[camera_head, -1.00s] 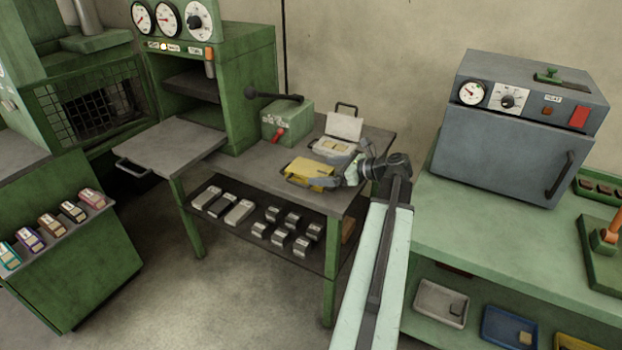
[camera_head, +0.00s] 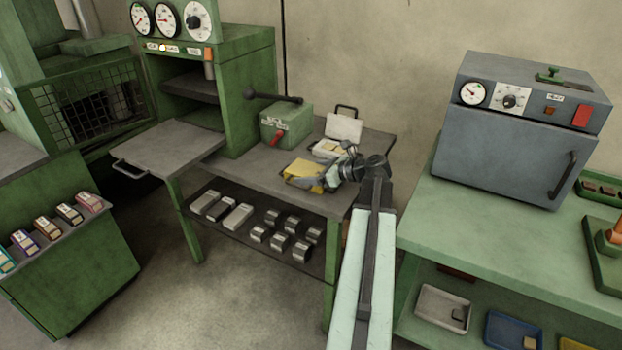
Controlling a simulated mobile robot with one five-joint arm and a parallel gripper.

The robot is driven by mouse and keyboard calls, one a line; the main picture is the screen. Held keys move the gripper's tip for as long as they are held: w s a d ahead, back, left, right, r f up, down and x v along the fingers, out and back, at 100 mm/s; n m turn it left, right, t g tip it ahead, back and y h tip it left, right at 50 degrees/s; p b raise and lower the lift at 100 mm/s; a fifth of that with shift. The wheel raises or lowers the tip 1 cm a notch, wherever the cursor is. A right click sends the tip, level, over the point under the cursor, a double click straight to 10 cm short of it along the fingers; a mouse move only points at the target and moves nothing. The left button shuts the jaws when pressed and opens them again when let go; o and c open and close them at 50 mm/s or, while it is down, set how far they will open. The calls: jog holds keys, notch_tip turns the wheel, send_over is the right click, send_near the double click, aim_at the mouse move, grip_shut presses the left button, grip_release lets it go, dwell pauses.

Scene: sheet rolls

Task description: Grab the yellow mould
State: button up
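The yellow mould (camera_head: 304,170) lies on the grey top of the green-legged table, near its front edge. My gripper (camera_head: 322,176) is at the mould's right side and covers part of it. The fingers are small here and overlap the mould, so I cannot tell whether they are open or closed on it. My arm reaches in from the lower right.
An open pale mould (camera_head: 340,131) with a raised lid stands just behind my gripper. A green box with a red lever (camera_head: 285,125) stands behind the yellow mould. A grey oven (camera_head: 520,130) sits on the green bench at right. Metal blocks (camera_head: 238,215) lie on the lower shelf.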

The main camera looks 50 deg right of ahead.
jog(key=c, duration=0.5)
jog(key=shift+o, duration=0.2)
jog(key=shift+r, duration=0.2)
